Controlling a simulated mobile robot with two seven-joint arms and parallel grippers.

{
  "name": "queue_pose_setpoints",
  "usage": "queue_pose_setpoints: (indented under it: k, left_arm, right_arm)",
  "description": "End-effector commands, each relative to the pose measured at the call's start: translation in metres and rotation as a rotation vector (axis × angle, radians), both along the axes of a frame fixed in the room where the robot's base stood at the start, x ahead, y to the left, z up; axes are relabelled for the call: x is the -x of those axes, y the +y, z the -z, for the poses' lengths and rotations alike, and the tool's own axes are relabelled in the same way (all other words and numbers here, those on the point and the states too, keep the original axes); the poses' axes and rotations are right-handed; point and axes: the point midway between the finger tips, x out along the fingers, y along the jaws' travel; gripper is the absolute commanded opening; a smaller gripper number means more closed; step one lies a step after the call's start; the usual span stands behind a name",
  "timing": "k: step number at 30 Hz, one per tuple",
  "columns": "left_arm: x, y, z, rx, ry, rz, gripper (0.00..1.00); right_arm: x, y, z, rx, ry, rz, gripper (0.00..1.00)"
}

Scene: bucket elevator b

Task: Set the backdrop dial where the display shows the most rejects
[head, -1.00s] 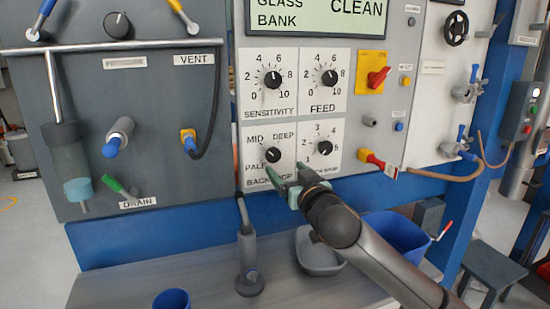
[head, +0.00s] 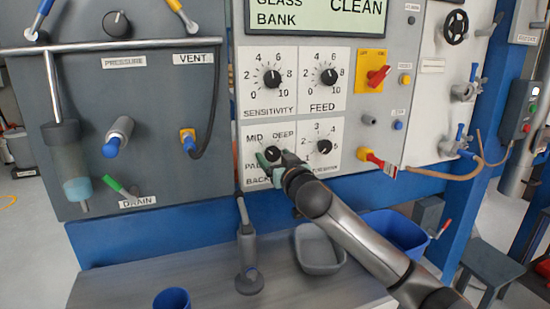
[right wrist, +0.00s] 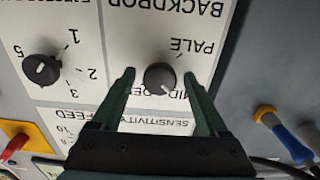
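The backdrop dial (head: 272,152) is a round black knob on a white plate marked PALE, MID and DEEP. In the right wrist view the plate is upside down and the knob (right wrist: 160,77) shows a pale mark on its MID-DEEP side. My right gripper (head: 274,159) is open, with one green finger on each side of the knob. In the right wrist view gaps show between fingers and knob. The display (head: 315,17) reads GLASS BANK and CLEAN; its top is cut off, and no reject count shows. My left gripper is out of view.
The sensitivity (head: 272,78) and feed (head: 329,76) dials sit above, and another numbered dial (head: 324,147) is close on the right. A red switch (head: 378,75) is further right. A grey tray (head: 318,250) and blue bin (head: 395,232) lie below my right arm.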

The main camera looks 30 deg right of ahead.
Motion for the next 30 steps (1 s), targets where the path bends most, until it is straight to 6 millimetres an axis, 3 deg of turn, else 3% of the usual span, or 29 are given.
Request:
queue_pose_setpoints:
  k: [2, 20, 30]
  left_arm:
    - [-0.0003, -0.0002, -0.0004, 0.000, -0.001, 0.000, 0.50]
    - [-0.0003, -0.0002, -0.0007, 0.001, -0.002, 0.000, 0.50]
    - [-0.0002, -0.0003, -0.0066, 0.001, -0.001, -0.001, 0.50]
  right_arm:
    - [0.0001, 0.0001, 0.0002, 0.000, 0.000, 0.000, 0.67]
    - [0.0003, 0.0001, 0.0004, 0.000, 0.001, 0.000, 0.00]
    - [0.0003, 0.0001, -0.0005, 0.040, 0.013, 0.000, 0.00]
